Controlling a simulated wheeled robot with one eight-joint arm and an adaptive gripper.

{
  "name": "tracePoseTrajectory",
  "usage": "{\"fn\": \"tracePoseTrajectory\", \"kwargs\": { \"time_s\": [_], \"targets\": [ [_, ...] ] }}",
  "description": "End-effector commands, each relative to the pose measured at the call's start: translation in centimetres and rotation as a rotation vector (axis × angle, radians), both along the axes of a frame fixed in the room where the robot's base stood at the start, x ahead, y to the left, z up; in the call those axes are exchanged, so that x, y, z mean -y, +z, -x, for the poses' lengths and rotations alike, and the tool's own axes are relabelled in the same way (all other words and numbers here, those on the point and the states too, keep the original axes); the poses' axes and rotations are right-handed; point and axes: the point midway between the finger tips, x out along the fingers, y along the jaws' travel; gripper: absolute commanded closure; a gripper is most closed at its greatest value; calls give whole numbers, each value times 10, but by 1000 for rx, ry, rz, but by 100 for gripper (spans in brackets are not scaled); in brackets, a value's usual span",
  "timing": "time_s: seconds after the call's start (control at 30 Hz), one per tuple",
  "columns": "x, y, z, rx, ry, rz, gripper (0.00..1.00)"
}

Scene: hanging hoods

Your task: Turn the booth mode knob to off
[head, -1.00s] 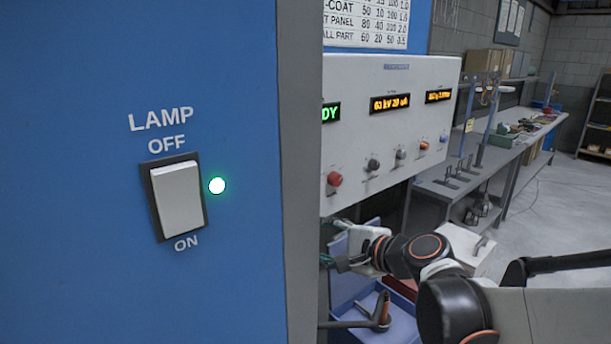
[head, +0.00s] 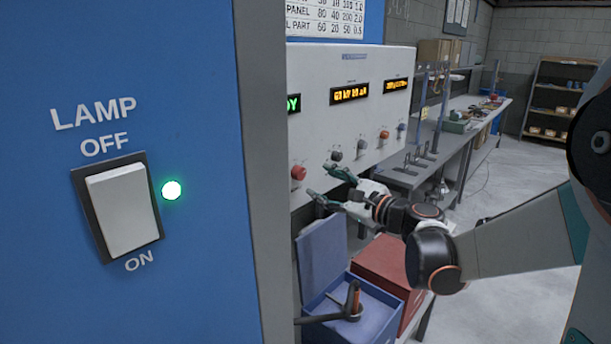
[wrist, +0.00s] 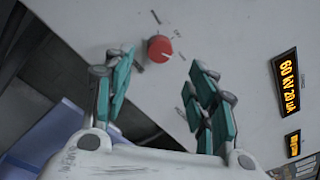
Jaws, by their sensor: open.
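A light grey control panel (head: 330,135) carries a row of knobs below lit displays. The red knob (head: 298,173) is at the left end of the row; its label is too small to read, so I cannot tell if it is the booth mode knob. It also shows in the wrist view as a red round knob (wrist: 160,49) with a pale pointer mark, ahead of and between my fingers. My gripper (head: 321,181) is open and empty, just right of the red knob, apart from it. Its green-padded fingers spread wide in the wrist view (wrist: 163,66).
A blue cabinet with a lamp switch (head: 122,209) and lit green light fills the left foreground. An open blue box (head: 378,319) and a red box (head: 392,262) lie below the panel.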

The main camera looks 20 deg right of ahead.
Motion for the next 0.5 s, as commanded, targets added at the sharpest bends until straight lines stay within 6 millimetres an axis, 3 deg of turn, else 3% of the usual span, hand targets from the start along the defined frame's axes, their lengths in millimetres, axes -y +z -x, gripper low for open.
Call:
{"fn": "tracePoseTrajectory", "kwargs": {
  "time_s": [0.23,0.5],
  "targets": [
    [-24,-2,-41,0,2,1,48],
    [-35,-1,-62,0,-1,1,48]
  ]
}}
